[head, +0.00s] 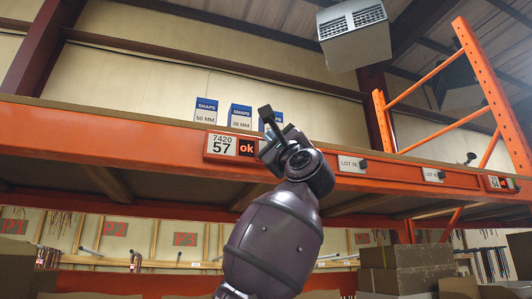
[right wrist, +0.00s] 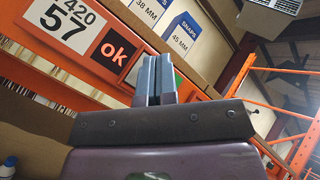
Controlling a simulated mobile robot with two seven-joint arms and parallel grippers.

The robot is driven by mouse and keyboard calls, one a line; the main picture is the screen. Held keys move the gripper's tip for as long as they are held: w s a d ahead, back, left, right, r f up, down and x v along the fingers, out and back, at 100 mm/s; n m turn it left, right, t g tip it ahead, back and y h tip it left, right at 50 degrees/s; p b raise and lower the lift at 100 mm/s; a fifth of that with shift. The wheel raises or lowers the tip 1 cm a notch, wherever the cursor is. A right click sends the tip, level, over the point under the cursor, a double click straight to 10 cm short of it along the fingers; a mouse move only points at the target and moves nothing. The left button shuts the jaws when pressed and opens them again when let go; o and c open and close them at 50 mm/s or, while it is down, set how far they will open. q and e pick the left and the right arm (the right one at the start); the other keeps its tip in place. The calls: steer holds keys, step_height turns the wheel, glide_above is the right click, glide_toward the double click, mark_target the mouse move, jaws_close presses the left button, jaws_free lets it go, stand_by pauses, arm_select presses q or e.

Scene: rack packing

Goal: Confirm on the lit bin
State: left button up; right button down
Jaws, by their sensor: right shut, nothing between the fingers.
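A bin display (head: 221,145) on the orange shelf beam reads "7420 57", with a red "ok" panel (head: 246,148) at its right end. In the right wrist view the "ok" panel (right wrist: 114,50) is large and clear, beside the number plate (right wrist: 65,25). My right gripper (head: 266,115) is in front of the beam, just right of the display. Its fingers (right wrist: 155,75) are together and empty. A small green patch (right wrist: 178,78) shows behind the fingers, mostly hidden; contact cannot be told. My left gripper is not in view.
Blue-and-white SNAPS boxes (head: 205,110) stand on the shelf above the display. Further right along the beam are lot labels (head: 352,164) and another lit display (head: 499,183). Cardboard boxes (head: 405,268) sit below at right. An orange rack upright (head: 490,85) stands at right.

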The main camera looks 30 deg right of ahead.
steer(key=s, duration=0.1)
steer(key=s+b, duration=0.1)
steer(key=shift+s+a, duration=0.35)
steer(key=shift+s, duration=0.05)
steer(key=shift+f, duration=0.1)
stand_by(0.7)
